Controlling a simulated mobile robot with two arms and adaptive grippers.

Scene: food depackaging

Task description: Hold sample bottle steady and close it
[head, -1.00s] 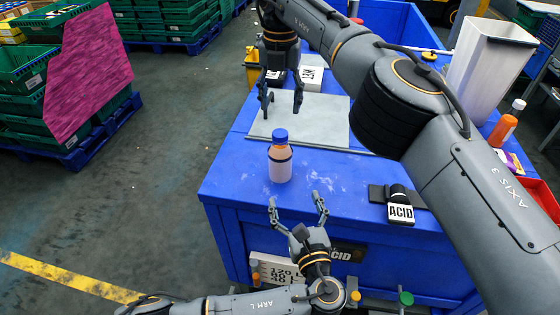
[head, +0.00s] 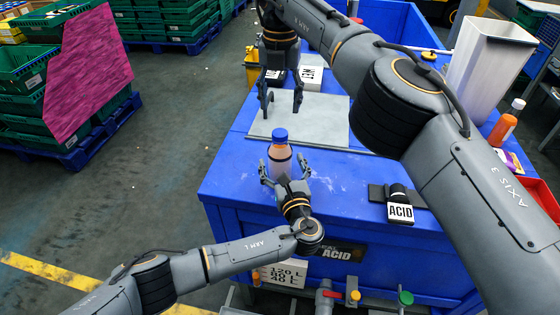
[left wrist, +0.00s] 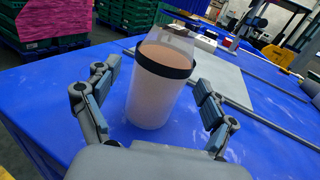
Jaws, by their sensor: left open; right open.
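My left gripper (head: 284,172) is open at the near side of the bottle, one finger on each side. In the left wrist view its fingers (left wrist: 152,98) show gaps to the bottle on both sides. My right gripper (head: 282,102) is open and empty, fingers downward, behind and above the bottle over the grey plate.
A grey plate (head: 325,128) lies behind the bottle. A tall white container (head: 490,65) and an orange bottle (head: 503,130) stand at the right. The table's left front is clear.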

